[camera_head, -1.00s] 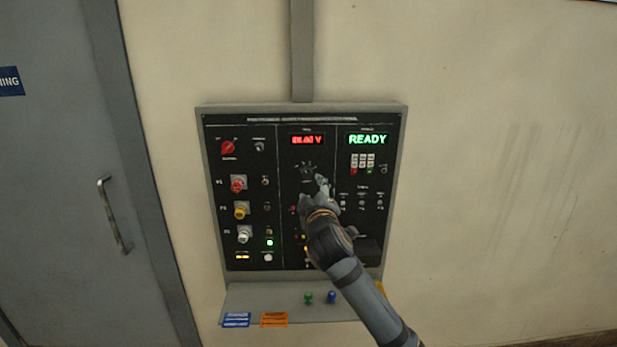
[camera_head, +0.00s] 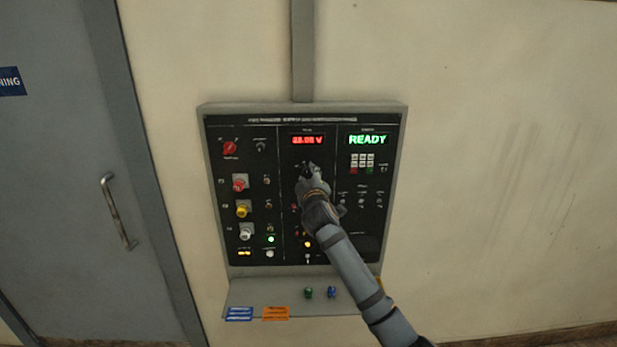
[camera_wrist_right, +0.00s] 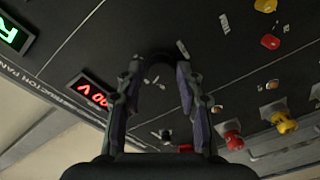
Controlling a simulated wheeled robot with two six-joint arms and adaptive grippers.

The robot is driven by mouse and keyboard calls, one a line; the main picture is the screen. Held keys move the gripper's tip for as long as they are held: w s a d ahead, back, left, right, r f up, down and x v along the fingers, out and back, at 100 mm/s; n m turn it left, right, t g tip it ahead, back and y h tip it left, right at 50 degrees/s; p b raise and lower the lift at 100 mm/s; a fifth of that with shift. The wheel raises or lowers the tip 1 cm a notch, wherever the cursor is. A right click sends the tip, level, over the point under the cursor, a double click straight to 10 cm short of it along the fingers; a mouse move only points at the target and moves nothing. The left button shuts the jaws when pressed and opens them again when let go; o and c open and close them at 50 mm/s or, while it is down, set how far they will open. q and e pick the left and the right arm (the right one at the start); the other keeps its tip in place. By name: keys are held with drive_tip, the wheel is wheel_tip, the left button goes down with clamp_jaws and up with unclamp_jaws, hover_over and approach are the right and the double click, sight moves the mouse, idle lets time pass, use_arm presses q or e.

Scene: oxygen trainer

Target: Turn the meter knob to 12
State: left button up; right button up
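The black panel (camera_head: 223,200) is on the wall, with a red voltage display (camera_head: 307,140) at the top of its middle column. The meter knob is a dark round knob below that display. In the head view my right gripper (camera_head: 307,170) covers most of it. In the right wrist view the dark knob (camera_wrist_right: 159,72) lies between the two fingertips of my right gripper (camera_wrist_right: 160,66). The fingers are apart, one on each side of it; I cannot tell whether they touch it. The knob's pointer and scale numbers are not readable. My left gripper is not in view.
A red knob (camera_head: 230,147) and red, yellow and white plugs are in the left column. A green READY display (camera_head: 367,140) and a keypad (camera_head: 362,160) are in the right column. A grey ledge (camera_head: 350,303) juts out below. A door handle (camera_head: 117,212) is at left.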

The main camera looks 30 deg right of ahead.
clamp_jaws()
drive_tip(key=m+b, duration=0.1)
drive_tip(key=b, duration=0.1)
drive_tip(key=m+b, duration=0.2)
drive_tip(key=shift+f, duration=0.3)
drive_tip(key=m+b, duration=0.2)
drive_tip(key=shift+m, duration=0.4)
drive_tip(key=shift+r+m+h+b, duration=0.15)
drive_tip(key=shift+m+h+b, duration=0.15)
drive_tip(key=shift+m+b, duration=0.85)
drive_tip(key=shift+o, duration=2.2)
unclamp_jaws()
drive_tip(key=shift+r, duration=0.1)
